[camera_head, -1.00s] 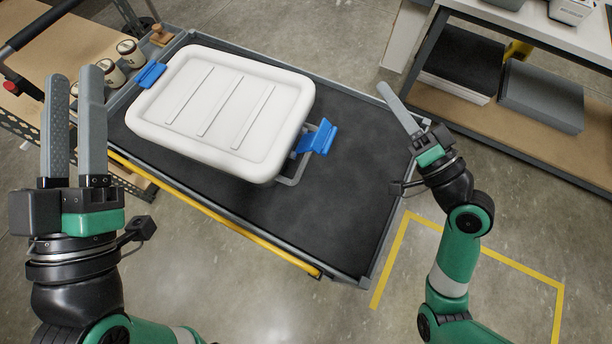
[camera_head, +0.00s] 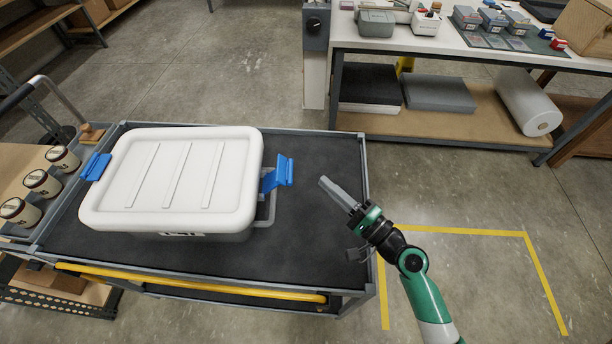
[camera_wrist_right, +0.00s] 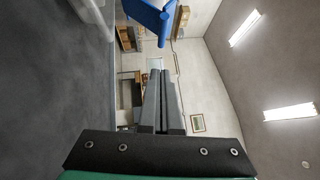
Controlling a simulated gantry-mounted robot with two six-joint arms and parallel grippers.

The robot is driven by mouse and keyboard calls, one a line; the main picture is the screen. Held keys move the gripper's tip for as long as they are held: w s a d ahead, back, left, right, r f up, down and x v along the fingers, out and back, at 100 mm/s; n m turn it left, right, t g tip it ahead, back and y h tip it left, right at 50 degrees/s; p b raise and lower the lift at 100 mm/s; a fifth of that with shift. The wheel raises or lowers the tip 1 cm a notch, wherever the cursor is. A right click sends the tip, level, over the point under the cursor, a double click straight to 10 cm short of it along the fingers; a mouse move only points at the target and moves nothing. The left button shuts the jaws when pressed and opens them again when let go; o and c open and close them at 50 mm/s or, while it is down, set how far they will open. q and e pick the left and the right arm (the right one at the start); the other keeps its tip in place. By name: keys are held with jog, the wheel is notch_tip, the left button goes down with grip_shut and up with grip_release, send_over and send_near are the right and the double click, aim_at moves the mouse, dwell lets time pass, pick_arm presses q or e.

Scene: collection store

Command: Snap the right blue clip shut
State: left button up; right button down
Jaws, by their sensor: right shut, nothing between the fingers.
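A white lidded box (camera_head: 172,180) sits on the dark top of a cart. Its right blue clip (camera_head: 277,175) sticks up and outward from the box's right side, standing open. The left blue clip (camera_head: 96,166) lies at the lid's left edge. My right gripper (camera_head: 324,183) is shut and empty, to the right of the right clip and apart from it. In the right wrist view, the gripper fingers (camera_wrist_right: 160,80) are together, and the blue clip (camera_wrist_right: 150,14) shows at the top. My left gripper is out of the head view.
The cart top (camera_head: 310,225) is clear right of the box. A grey handle loop (camera_head: 268,210) is below the right clip. Several jars (camera_head: 42,183) stand at the cart's left. A workbench (camera_head: 450,48) with shelves stands behind at the right.

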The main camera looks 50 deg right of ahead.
jog(key=shift+w+a+r+p, duration=0.2)
jog(key=shift+w+a, duration=0.25)
jog(key=shift+w, duration=0.35)
jog(key=shift+w+a+r+p, duration=0.1)
jog(key=shift+w+a+p, duration=0.35)
jog(key=shift+w, duration=0.4)
jog(key=shift+w+a+r+p, duration=0.15)
jog(key=shift+w+a, duration=0.35)
jog(key=shift+w, duration=0.3)
